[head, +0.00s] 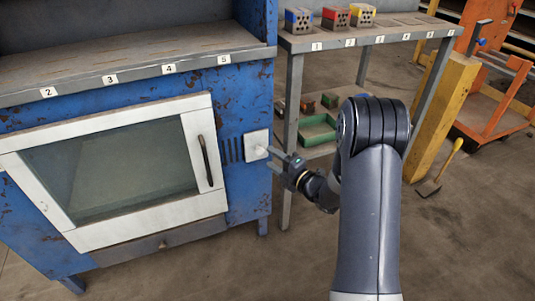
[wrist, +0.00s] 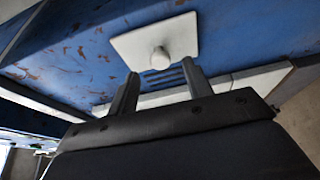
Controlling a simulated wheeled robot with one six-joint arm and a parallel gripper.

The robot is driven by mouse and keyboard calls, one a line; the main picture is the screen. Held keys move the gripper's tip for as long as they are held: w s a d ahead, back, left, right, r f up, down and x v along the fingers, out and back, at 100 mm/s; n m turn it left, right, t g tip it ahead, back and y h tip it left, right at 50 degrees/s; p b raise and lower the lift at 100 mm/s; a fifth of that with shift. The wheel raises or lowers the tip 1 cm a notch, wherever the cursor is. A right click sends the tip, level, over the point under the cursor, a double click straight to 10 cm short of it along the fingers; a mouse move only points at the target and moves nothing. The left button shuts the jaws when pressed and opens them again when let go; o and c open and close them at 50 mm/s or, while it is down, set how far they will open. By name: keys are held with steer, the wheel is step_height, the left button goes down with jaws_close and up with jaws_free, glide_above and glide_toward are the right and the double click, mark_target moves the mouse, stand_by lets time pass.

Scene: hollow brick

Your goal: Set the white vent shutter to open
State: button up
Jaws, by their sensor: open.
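The white vent shutter (head: 256,145) is a square plate with a small knob on the blue cabinet's front, right of the glazed door. Dark vent slots (head: 231,150) show just left of it. In the wrist view the plate (wrist: 180,40) lies ahead, with its round knob (wrist: 160,58) a little beyond the fingertips and the slots (wrist: 165,77) partly between the fingers. My gripper (head: 275,158) is open and empty, close to the plate. It also shows in the wrist view (wrist: 162,78), its two fingers apart. I cannot tell whether a finger touches the knob.
The blue cabinet (head: 258,90) has a white-framed door with a dark handle (head: 204,160). Right of it stands a grey shelf table (head: 400,32) with hollow bricks (head: 336,17) on top and a green tray (head: 318,133) below. A shovel (head: 440,172) leans near a yellow post (head: 435,110).

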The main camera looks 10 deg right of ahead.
mark_target(262, 152)
steer(key=p+v, duration=0.1)
steer(key=v, duration=0.6)
steer(key=shift+d, duration=0.1)
steer(key=b+x, duration=0.2)
steer(key=x, duration=0.8)
steer(key=shift+w+a, duration=0.2)
steer(key=shift+a, duration=0.2)
steer(key=a, duration=0.2)
steer(key=s+a+p, duration=0.1)
steer(key=a, duration=0.1)
steer(key=shift+a+p, duration=0.1)
steer(key=shift+p, duration=0.2)
